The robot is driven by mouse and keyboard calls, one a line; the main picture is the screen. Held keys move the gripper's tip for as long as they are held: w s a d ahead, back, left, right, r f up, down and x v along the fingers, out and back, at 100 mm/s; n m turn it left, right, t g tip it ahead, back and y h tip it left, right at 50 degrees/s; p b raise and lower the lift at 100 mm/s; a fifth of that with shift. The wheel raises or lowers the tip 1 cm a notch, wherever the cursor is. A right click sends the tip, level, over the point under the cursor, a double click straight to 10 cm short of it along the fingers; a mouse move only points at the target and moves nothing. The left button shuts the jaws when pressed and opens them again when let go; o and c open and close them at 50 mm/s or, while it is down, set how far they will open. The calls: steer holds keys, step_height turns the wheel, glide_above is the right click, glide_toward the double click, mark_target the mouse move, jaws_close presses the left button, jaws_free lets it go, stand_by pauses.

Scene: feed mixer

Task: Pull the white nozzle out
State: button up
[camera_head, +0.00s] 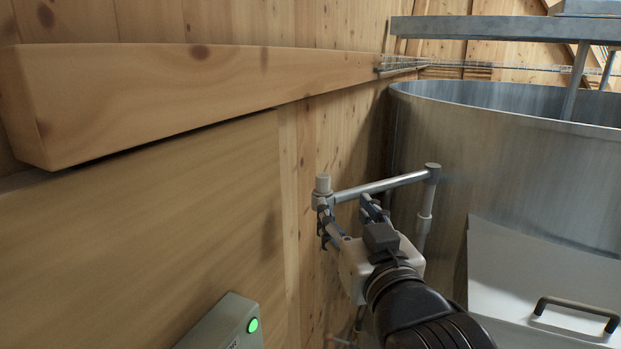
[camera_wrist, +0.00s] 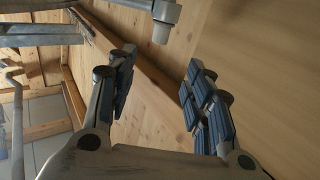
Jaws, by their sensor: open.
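The white nozzle (camera_head: 323,184) is a short pale cylinder at the left end of a grey metal pipe (camera_head: 385,186) in the head view. In the wrist view the nozzle (camera_wrist: 161,32) shows at the top, just beyond the fingertips and between their lines. My gripper (camera_head: 346,214) is open, with its fingers just below the pipe and the nozzle in the head view. In the wrist view the gripper (camera_wrist: 160,62) has nothing between its fingers. I cannot tell the exact gap in depth between the fingertips and the nozzle.
The large metal mixer tank (camera_head: 500,160) stands at the right, with a white panel and black handle (camera_head: 577,312) on its front. A wooden wall and thick beam (camera_head: 200,90) are at the left. A grey box with a green button (camera_head: 253,325) is at the bottom.

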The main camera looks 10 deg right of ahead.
steer(key=p, duration=0.4)
glide_toward(325, 180)
steer(key=w+p, duration=0.4)
steer(key=w, duration=0.7)
steer(key=shift+w+a+f, duration=0.1)
steer(key=shift+w+a, duration=0.05)
jaws_close()
stand_by(0.5)
